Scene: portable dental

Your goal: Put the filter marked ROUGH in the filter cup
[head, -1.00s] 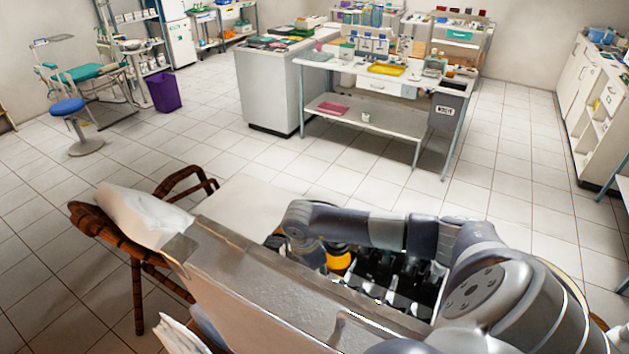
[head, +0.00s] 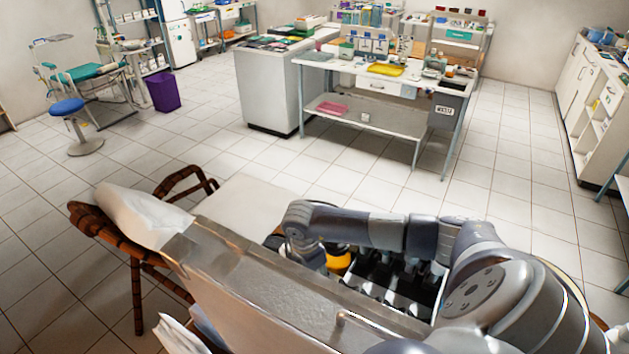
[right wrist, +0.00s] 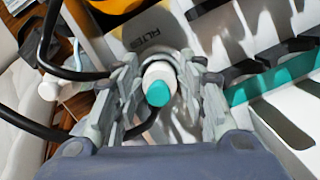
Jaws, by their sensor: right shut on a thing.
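My right gripper (right wrist: 158,68) is shut on a small white cylinder with a teal end (right wrist: 158,92), which points toward the wrist camera. I cannot read any ROUGH marking on it, and I cannot tell whether it is a filter. In the head view my right arm reaches leftward over an open case, and its wrist hides the fingers and the held piece. I cannot make out a filter cup in either view. My left gripper is not in view.
The case has a grey metal edge (head: 270,292) and a slotted black and white rack (head: 400,292). An orange-yellow round part (head: 338,262) sits beside the wrist. In the wrist view black cables (right wrist: 48,68) run at the left, near the fingers, and a lettered pale panel (right wrist: 143,35) lies beyond.

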